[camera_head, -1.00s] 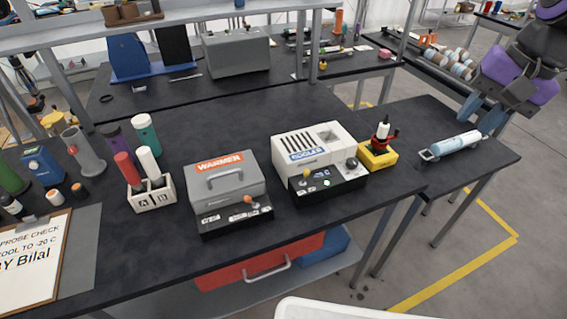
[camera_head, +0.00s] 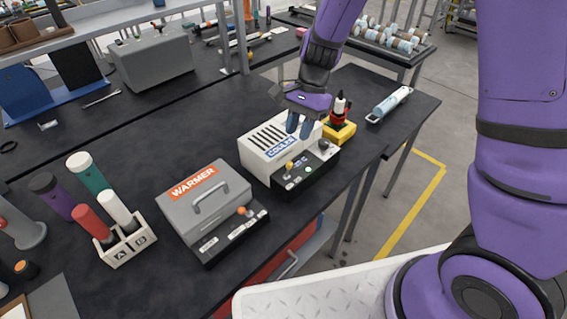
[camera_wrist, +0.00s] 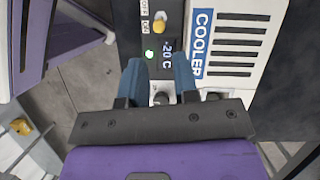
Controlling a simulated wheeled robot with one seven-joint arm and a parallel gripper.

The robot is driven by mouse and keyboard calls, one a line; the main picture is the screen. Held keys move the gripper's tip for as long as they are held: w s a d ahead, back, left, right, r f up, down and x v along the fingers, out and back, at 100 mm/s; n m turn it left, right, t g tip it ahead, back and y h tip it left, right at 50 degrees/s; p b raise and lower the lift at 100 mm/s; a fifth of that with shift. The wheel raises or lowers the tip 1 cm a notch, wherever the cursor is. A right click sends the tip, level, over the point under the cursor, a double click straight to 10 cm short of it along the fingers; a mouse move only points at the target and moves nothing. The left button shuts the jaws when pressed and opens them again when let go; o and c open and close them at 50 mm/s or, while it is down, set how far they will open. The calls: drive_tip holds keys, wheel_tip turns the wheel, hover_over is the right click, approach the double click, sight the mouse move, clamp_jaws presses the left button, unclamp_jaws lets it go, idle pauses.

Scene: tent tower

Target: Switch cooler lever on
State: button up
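The white cooler (camera_head: 258,150) stands on the dark bench, with a black front panel (camera_head: 300,180). A lever with a yellow knob (camera_head: 289,165) rises from that panel. My gripper (camera_head: 299,124) is over the cooler, pointing down. In the wrist view its blue fingers (camera_wrist: 157,68) are apart with nothing held between them. A darker knob (camera_wrist: 160,98) shows between the finger bases, lower down.
The grey warmer (camera_head: 205,200) with an orange-knobbed lever stands left of the cooler. A yellow stand with a red and black tool (camera_head: 340,108) is close on the right. A tube holder (camera_head: 128,247) is farther left. The floor on the right is clear.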

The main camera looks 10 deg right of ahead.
sight(289, 162)
drive_tip(key=x, duration=0.9)
drive_tip(key=shift+s+a+f, duration=0.1)
drive_tip(key=shift+s+f, duration=0.05)
drive_tip(key=shift+f, duration=0.25)
clamp_jaws()
